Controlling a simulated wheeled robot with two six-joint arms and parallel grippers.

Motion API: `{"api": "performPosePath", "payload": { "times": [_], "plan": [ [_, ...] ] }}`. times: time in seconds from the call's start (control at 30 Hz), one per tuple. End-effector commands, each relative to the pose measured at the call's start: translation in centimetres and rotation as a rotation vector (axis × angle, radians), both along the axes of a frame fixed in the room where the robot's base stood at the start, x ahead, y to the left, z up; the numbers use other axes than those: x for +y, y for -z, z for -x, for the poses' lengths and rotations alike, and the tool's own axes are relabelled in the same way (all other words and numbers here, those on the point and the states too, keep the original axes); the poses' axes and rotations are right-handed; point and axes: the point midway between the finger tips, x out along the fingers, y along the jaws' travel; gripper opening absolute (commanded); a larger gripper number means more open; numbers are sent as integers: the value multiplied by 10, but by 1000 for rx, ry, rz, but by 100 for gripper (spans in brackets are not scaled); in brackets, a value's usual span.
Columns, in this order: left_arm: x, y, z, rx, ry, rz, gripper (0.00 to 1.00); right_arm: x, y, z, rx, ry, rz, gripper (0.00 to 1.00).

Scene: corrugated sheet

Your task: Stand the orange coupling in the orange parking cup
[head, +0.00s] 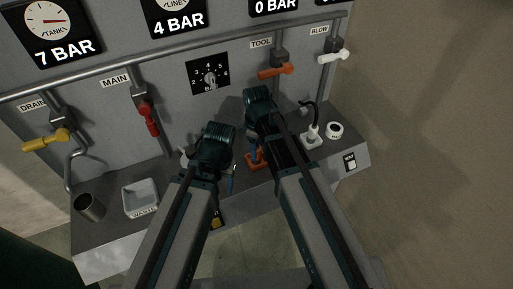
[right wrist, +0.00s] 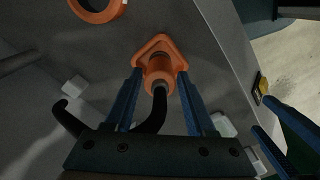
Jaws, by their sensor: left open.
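The orange coupling (right wrist: 159,78), with a black hose out of its top, is between my right gripper's blue fingers (right wrist: 160,88) in the right wrist view. It is upright at an orange flanged base (right wrist: 158,46); how deep it sits is hidden. The fingers flank it closely; whether they press on it is unclear. An orange ring with a dark hole (right wrist: 96,8), perhaps the parking cup, shows at that view's top edge. In the head view the orange base (head: 262,164) is partly behind my right gripper (head: 257,153). My left gripper (head: 209,172) is open and empty to its left.
A white coupling with a black hose (head: 312,133) and a white ring (head: 335,129) are at the bench's right. A white tray (head: 141,198) and a metal cup (head: 90,207) are at its left. Valve handles, including an orange one (head: 276,71), stick out above the bench.

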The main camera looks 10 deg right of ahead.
Motion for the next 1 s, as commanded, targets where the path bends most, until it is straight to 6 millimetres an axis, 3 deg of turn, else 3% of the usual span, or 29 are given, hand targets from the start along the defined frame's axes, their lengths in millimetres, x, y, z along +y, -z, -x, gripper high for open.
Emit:
{"api": "performPosePath", "payload": {
  "times": [0.03, 0.1, 0.57, 0.77, 1.0],
  "plan": [
    [0, 0, 0, 0, 0, 0, 63, 0, 0, 0, 0, 0, 0, 66],
    [0, 0, 0, 0, 0, 0, 63, 0, 0, 0, 0, 0, 0, 78],
    [0, -6, 0, 0, 0, 0, 63, 0, -6, 0, 0, 0, 0, 78],
    [0, -24, 0, 0, 0, 0, 63, 0, -24, 0, 0, 0, 0, 78],
    [0, -59, 0, 0, 1, 0, 63, 0, -59, 0, 0, 0, 0, 78]
  ]
}}
